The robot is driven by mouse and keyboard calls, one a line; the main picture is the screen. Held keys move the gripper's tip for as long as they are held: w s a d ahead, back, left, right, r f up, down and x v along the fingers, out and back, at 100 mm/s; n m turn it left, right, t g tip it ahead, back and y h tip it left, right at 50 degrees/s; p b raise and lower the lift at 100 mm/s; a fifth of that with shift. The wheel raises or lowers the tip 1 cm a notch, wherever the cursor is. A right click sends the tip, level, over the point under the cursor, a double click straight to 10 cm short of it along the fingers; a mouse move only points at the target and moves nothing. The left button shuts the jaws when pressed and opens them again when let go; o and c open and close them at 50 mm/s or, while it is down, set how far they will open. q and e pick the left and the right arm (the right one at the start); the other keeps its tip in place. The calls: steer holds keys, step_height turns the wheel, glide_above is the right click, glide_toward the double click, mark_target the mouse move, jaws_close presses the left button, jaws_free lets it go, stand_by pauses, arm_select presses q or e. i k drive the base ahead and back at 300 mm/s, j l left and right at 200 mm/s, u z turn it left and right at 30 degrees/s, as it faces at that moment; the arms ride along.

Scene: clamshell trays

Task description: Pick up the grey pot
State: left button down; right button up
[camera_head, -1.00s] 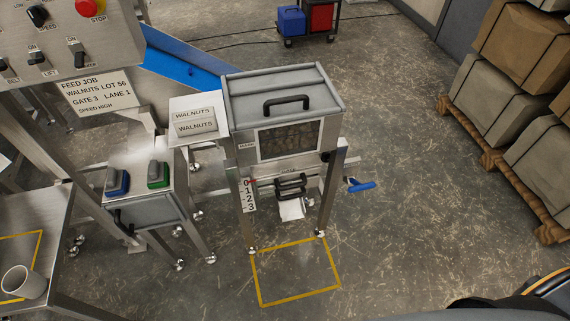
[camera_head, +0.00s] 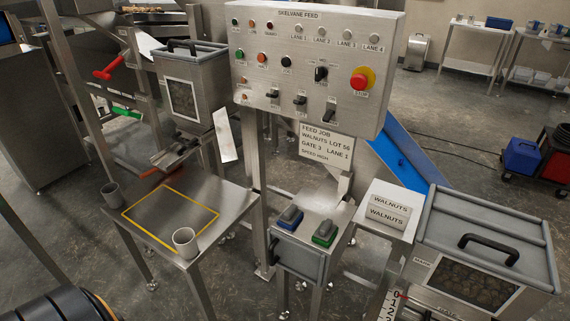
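A light grey pot (camera_head: 185,242) stands upright on the small steel table (camera_head: 222,207), at the front edge of a yellow outlined square. A second, darker grey pot (camera_head: 112,195) shows at the table's left edge; I cannot tell whether it rests on the table top. Both pots look open at the top, and what is inside is unclear.
A control panel (camera_head: 305,62) with a red stop button stands behind the table. Lidded hoppers stand at back left (camera_head: 190,85) and right (camera_head: 490,245). The square's middle is bare.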

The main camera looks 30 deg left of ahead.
mark_target(113, 195)
steer(key=u, duration=2.3)
steer(key=i+j+z, duration=0.1)
steer(key=i+j, duration=0.15)
steer(key=i, duration=0.15)
steer(key=i+j+z, duration=0.1)
steer(key=i+j, duration=0.15)
steer(key=i, duration=0.15)
